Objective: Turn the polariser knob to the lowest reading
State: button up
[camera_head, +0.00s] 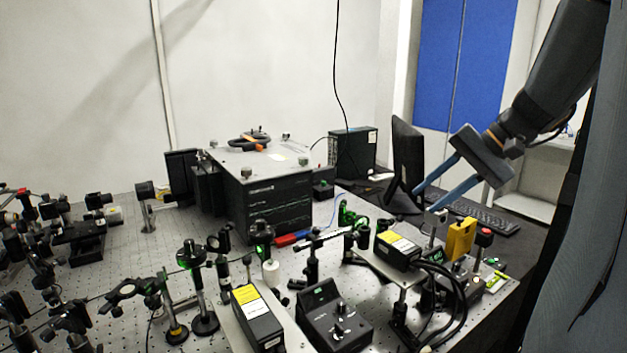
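My gripper (423,198) is at the upper right, with two blue fingers pointing down and left. The fingers are apart and nothing shows between them. It is in the air in front of the monitor, above the right end of the optical bench. A black control box (335,318) with small knobs and a small greenish display stands at the bench's front. The display's reading is too small to make out. Several round optic mounts stand on posts, one of them (190,254) left of centre. I cannot tell which part is the polariser knob.
A large black instrument box (262,190) stands at mid-bench. Laser-like modules with yellow labels (258,315) (398,247) stand at the front and right. A yellow block (460,240), black cables, a monitor (407,165) and a keyboard (472,213) are at the right. Posts crowd the left.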

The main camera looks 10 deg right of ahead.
aim_at(189, 244)
jog(key=k, duration=1)
